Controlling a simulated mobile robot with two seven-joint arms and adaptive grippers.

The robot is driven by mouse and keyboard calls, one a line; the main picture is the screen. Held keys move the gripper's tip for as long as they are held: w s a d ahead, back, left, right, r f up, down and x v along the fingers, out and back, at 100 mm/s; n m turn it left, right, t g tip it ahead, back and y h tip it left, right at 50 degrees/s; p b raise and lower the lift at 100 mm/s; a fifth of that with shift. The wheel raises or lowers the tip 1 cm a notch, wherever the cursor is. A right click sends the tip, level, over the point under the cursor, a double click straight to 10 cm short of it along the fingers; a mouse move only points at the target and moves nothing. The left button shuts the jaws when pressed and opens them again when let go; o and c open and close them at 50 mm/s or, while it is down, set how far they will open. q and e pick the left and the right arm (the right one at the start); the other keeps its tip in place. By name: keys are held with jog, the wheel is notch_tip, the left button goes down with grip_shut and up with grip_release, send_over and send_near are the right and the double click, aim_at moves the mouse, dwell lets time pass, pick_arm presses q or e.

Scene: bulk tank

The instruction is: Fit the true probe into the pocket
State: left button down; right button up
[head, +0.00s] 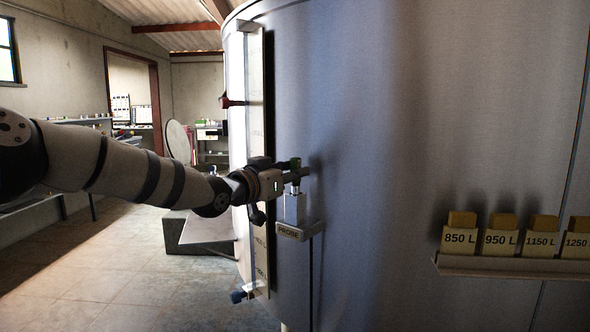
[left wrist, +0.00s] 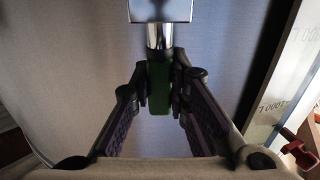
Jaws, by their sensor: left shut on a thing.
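My left gripper (head: 297,174) is shut on the green handle of a probe (head: 295,162), close to the tank wall. In the left wrist view, both fingers of the gripper (left wrist: 160,88) press on the green handle (left wrist: 159,98), and a shiny metal shaft (left wrist: 160,36) runs from it to a square metal block (left wrist: 160,11). In the head view, this pale block (head: 294,208) stands upright below the gripper, at a bracket labelled PROBE (head: 291,234). I cannot tell whether the shaft is inside the block. My right gripper is out of view.
The large steel tank (head: 400,120) fills the right side. A ledge (head: 500,267) on it holds yellow tags marked 850 L, 950 L, 1150 L and 1250. A tall gauge strip (head: 257,120) with a red clamp (head: 231,101) runs beside the gripper. Floor at left is clear.

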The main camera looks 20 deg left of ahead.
pick_arm(q)
jog(key=shift+f, duration=0.95)
jog(key=c, duration=1.5)
grip_release()
jog(key=shift+o, duration=0.2)
jog(key=v, duration=1.2)
